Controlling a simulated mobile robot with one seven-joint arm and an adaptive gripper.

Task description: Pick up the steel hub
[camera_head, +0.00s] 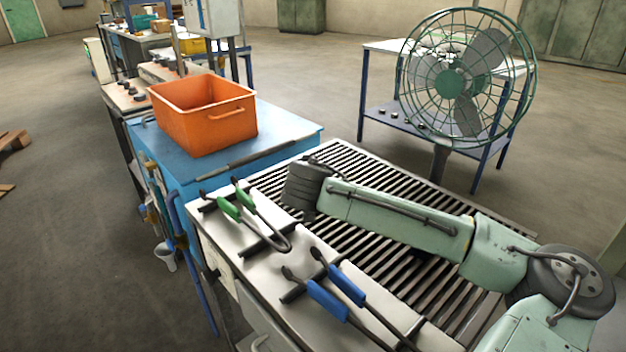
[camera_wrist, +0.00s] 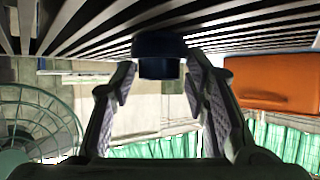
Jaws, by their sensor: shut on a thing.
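The steel hub (camera_wrist: 158,48) shows in the wrist view as a short, dark bluish cylinder at the upper middle, against the dark slats. My gripper (camera_wrist: 160,70) has one finger on each side of it and is shut on it. The far end of the hub lies in shadow at the slats, and I cannot tell whether it touches them.
Green-handled tongs (camera_head: 240,205) and blue-handled tongs (camera_head: 335,295) lie on the bench's left edge. An orange bin (camera_head: 205,118) stands on a blue cabinet (camera_head: 275,135) beyond; it also shows in the wrist view (camera_wrist: 270,82). A green caged fan (camera_head: 465,75) stands behind the grate.

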